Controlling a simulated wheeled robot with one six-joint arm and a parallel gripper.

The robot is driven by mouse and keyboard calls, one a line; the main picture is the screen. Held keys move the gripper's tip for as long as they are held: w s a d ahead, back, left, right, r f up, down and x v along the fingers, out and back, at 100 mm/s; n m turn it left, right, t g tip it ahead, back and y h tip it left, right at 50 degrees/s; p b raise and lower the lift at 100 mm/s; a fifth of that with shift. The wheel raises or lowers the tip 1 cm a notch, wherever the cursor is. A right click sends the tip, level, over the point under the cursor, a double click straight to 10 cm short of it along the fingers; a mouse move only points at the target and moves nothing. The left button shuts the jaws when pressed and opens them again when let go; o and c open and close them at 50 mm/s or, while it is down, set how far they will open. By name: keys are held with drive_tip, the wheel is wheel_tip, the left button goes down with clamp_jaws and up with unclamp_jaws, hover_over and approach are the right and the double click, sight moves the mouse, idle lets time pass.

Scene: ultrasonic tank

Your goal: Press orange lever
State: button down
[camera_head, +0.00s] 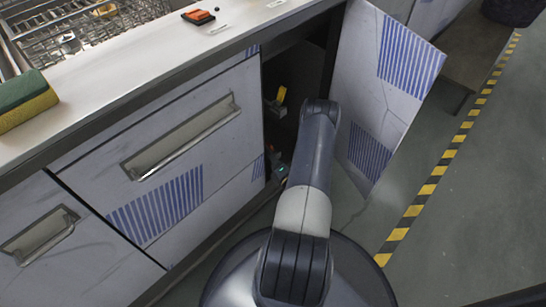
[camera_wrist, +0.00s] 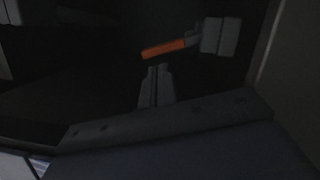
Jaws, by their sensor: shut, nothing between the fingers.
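The orange lever (camera_wrist: 163,49) shows in the wrist view inside a dark space. It is a short bar sloping slightly up to the right, with its right end at a pale grey fitting (camera_wrist: 220,37). My gripper (camera_wrist: 158,70) is shut and empty, with its tips just below the lever in the picture; I cannot tell whether they touch it. In the head view my arm reaches into the open cabinet and my gripper cannot be made out. A small yellow-orange piece (camera_head: 281,95) shows in the cabinet opening; I cannot tell if it is the same lever.
The cabinet door (camera_head: 385,75) stands open right of my arm. Closed drawers (camera_head: 185,135) are on the left. The counter (camera_head: 130,75) holds a green-yellow sponge (camera_head: 25,105), an orange-black item (camera_head: 198,16) and a wire rack (camera_head: 75,30). The floor (camera_head: 480,210) at right is clear.

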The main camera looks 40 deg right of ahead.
drive_tip(key=shift+w, duration=0.55)
drive_tip(key=shift+d+r, duration=0.1)
drive_tip(key=shift+r, duration=0.05)
drive_tip(key=shift+d+r+m, duration=0.1)
drive_tip(key=shift+d+m, duration=0.05)
drive_tip(key=shift+m, duration=0.25)
